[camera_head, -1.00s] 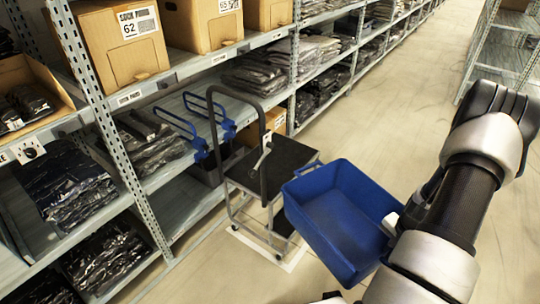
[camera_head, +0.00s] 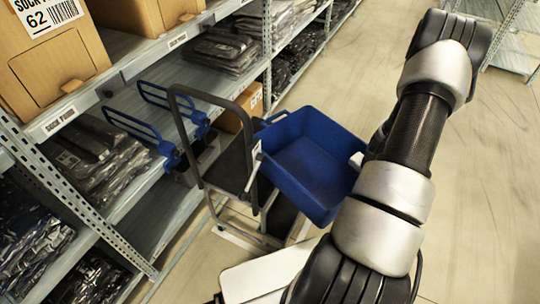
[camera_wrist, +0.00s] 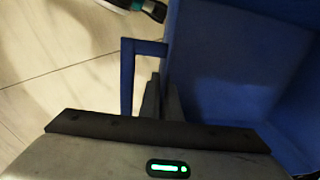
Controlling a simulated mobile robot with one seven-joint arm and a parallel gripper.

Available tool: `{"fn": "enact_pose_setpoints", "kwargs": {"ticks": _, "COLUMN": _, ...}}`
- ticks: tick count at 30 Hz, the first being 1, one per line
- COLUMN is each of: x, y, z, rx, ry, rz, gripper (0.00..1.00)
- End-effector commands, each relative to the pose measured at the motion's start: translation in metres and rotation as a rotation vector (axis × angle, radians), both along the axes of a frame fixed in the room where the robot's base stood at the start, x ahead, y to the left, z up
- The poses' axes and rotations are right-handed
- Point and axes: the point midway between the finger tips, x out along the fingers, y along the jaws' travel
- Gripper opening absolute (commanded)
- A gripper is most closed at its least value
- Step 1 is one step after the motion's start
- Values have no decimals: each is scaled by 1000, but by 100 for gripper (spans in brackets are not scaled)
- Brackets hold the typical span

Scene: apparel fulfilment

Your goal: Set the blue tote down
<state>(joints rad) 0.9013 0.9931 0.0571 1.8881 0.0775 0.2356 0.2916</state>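The blue tote (camera_head: 312,165) is empty and tilted in the head view. It appears held up in the air at the right side of a cart, overlapping the cart's right part in the picture. The cart has a dark upper deck (camera_head: 230,166) and a tall looped handle. Whether the tote touches the cart cannot be told. My gripper (camera_wrist: 153,102) is shut on the tote's side, at its rim and handle, in the wrist view. The tote's wall and inside (camera_wrist: 235,70) fill the right of that view. In the head view my arm mostly hides the gripper.
A metal shelf rack (camera_head: 125,205) with cardboard boxes (camera_head: 45,60) and bagged garments (camera_head: 100,160) runs along the left. Blue looped bars (camera_head: 135,130) stick out near the cart. The aisle floor (camera_head: 340,60) is clear. Another rack (camera_head: 515,45) stands far right.

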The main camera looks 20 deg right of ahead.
Motion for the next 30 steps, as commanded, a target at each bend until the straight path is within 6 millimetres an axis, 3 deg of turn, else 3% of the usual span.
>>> {"fn": "enact_pose_setpoints", "kwargs": {"ticks": 18, "x": 108, "y": 94, "z": 0, "rx": -3, "ry": -6, "rz": 9, "gripper": 0}}
{"fn": "enact_pose_setpoints", "kwargs": {"ticks": 24, "x": 129, "y": 112, "z": 1, "rx": -3, "ry": -5, "rz": 4, "gripper": 0}}
{"fn": "enact_pose_setpoints", "kwargs": {"ticks": 30, "x": 133, "y": 116, "z": -5, "rx": -2, "ry": -4, "rz": 1, "gripper": 0}}
